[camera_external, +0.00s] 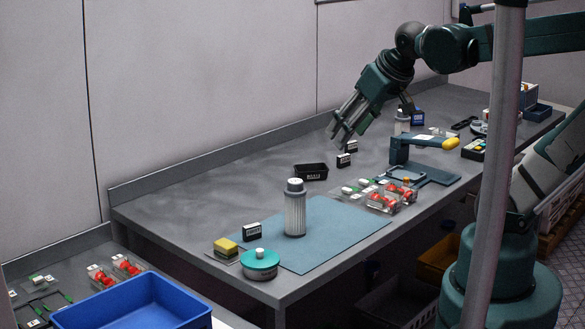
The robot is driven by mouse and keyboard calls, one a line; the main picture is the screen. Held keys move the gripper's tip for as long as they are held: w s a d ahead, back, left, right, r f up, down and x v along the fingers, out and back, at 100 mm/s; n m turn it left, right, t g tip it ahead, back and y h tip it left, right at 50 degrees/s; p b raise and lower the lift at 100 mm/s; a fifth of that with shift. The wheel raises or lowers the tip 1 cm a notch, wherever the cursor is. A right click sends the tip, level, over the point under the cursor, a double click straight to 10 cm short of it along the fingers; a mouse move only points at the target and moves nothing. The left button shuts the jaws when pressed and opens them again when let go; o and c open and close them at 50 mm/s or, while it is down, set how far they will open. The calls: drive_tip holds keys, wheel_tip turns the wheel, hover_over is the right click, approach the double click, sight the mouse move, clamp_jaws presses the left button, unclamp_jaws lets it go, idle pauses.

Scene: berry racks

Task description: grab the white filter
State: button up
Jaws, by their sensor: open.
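A white ribbed cylinder with a grey cap, which looks like the white filter (295,215), stands upright on the blue mat (345,222) near the front of the bench. A second, smaller whitish cylinder (402,124) stands farther back, just right of my gripper in the picture; I cannot tell if it is the same kind. My gripper (342,136) is open and empty, pointing down and left above the back of the bench. It is well apart from the cylinder on the mat.
A black tray (310,172), small dark boxes (251,232) and clear packs of red berries (384,202) lie around the mat. A teal round tin (259,265) and yellow block (226,246) are at the front corner. The bench's left back is clear.

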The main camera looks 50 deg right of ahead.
sight(405, 118)
drive_tip(key=w+d+r+m+g+h+p, duration=0.1)
drive_tip(key=w+d+m, duration=0.2)
drive_tip(key=w+d, duration=0.95)
drive_tip(key=w+d+r+m+g+h+p, duration=0.1)
drive_tip(key=w+d+m, duration=0.1)
drive_tip(key=w+d, duration=1.1)
drive_tip(key=d+f+m, duration=0.1)
drive_tip(key=d+f, duration=0.5)
drive_tip(key=d, duration=0.7)
drive_tip(key=d+f+m+g+p, duration=0.1)
drive_tip(key=d+f, duration=0.5)
drive_tip(key=d, duration=0.7)
drive_tip(key=w+d+f+m+g+h, duration=0.1)
drive_tip(key=d+f+m, duration=0.2)
drive_tip(key=d, duration=1.1)
wheel_tip(405, 118, down, 4)
drive_tip(key=shift+d+r+p, duration=0.1)
drive_tip(key=shift+p, duration=0.3)
drive_tip(key=shift+s+d+f, duration=0.15)
drive_tip(key=shift+d+f, duration=0.2)
drive_tip(key=shift+d, duration=0.05)
drive_tip(key=shift+x, duration=1.25)
